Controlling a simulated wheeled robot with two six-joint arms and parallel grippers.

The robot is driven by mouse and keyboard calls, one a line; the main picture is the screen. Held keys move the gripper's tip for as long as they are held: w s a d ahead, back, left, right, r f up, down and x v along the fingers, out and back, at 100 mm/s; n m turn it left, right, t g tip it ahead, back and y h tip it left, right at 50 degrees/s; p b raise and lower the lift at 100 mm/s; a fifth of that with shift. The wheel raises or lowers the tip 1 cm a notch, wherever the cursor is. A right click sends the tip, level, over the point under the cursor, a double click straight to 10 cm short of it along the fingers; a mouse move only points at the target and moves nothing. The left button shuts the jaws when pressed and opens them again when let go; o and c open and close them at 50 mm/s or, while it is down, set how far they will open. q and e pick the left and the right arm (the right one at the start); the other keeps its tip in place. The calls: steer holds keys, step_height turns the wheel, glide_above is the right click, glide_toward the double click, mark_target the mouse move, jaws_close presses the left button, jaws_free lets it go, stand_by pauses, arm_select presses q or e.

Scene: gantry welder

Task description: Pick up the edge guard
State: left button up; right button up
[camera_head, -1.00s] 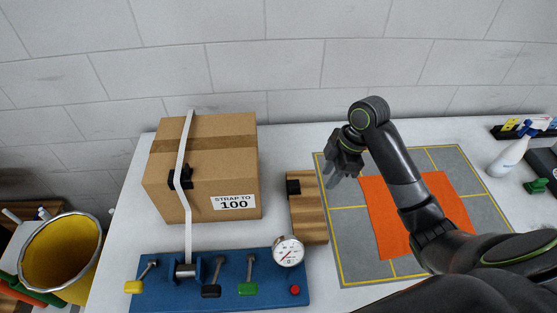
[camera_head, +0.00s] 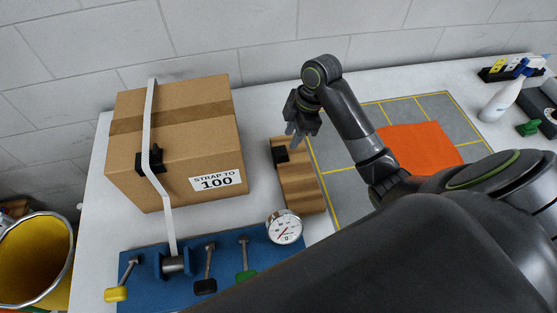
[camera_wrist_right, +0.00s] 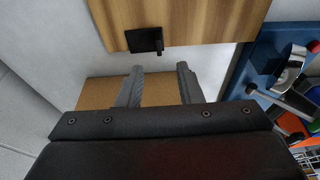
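The edge guard appears to be the small black piece on the far end of the wooden block; it shows in the head view (camera_head: 281,155) and in the wrist view (camera_wrist_right: 145,40). A similar black piece (camera_head: 150,162) sits under the strap on the cardboard box. My right gripper (camera_head: 295,139) hangs near the block's far end, close to the black piece. In the wrist view its two fingers (camera_wrist_right: 158,74) are apart with nothing between them, and the black piece lies beyond their tips. My left gripper is not in view.
The wooden block (camera_head: 301,186) stands between the cardboard box (camera_head: 195,122) and the gridded grey mat (camera_head: 340,186) with an orange sheet (camera_head: 420,146). A blue tensioner base (camera_head: 140,292) with a round gauge (camera_head: 284,228) stands in front. White table shows between box and block.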

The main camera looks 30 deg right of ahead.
mark_target(283, 155)
steer(key=x, duration=0.2)
steer(key=shift+a+f, duration=0.15)
steer(key=shift+f, duration=0.4)
steer(key=shift+a+f+p, duration=0.2)
steer(key=shift+f+p, duration=0.25)
steer(key=shift+p, duration=0.1)
steer(key=p+x, duration=0.1)
steer(key=x, duration=0.2)
steer(key=shift+w+f, duration=0.15)
steer(key=shift+a+f, duration=0.15)
steer(key=shift+f, duration=0.4)
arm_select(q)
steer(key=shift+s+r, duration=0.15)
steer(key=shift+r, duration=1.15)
arm_select(e)
jaws_close()
